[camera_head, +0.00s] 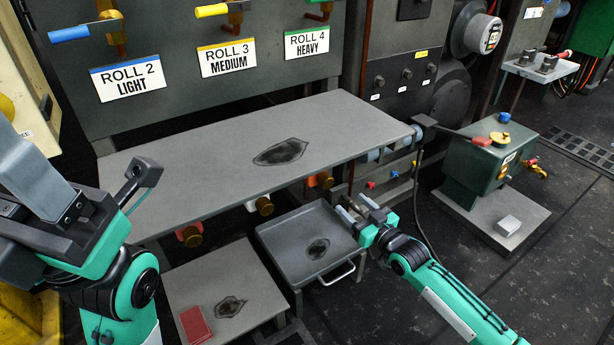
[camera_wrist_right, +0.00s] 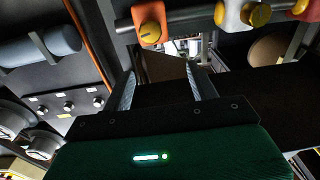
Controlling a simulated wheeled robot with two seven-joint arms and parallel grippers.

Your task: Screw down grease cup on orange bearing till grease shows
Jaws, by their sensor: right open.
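The orange bearing (camera_head: 312,182) sits under the front edge of the grey shelf, with a brass grease cup (camera_head: 325,180) on its face. In the right wrist view the orange bearing (camera_wrist_right: 150,36) is at the top, its yellow-brass cup (camera_wrist_right: 150,29) facing me, beyond and left of the finger gap. My right gripper (camera_head: 352,212) is open, below and right of the bearing, over the tray's right edge. Its fingers (camera_wrist_right: 162,72) hold nothing that I can see and are apart from the cup. My left gripper (camera_head: 95,205) is at the far left; its jaw state is unclear. No grease is discernible at the bearing.
A white bearing (camera_head: 249,205) and a red bearing (camera_head: 183,233) hang left of the orange one. The grey shelf (camera_head: 370,125) overhangs them.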

